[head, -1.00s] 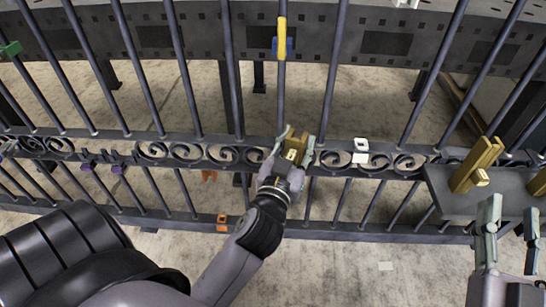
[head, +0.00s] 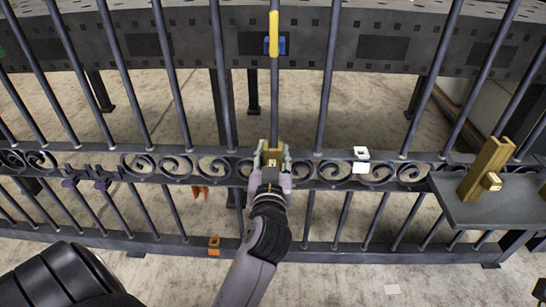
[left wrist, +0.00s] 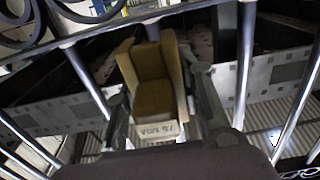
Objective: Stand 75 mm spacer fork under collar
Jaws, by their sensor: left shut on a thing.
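My left gripper (head: 272,158) is shut on a brass-coloured spacer fork (head: 274,147) at the scroll rail, in line with the middle upright bar. In the left wrist view the channel-shaped fork (left wrist: 152,85) stands between the fingers, with a pale label that seems to read 75 mm. A blue collar-like piece (head: 281,46) and a yellow sleeve (head: 274,22) are on that same bar, well above the fork. Whether the fork surrounds the bar or touches the rail cannot be told. My right gripper is out of view.
Purple pieces (head: 101,184) and orange pieces (head: 214,243) are on the gate. Upright bars flank my gripper closely.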

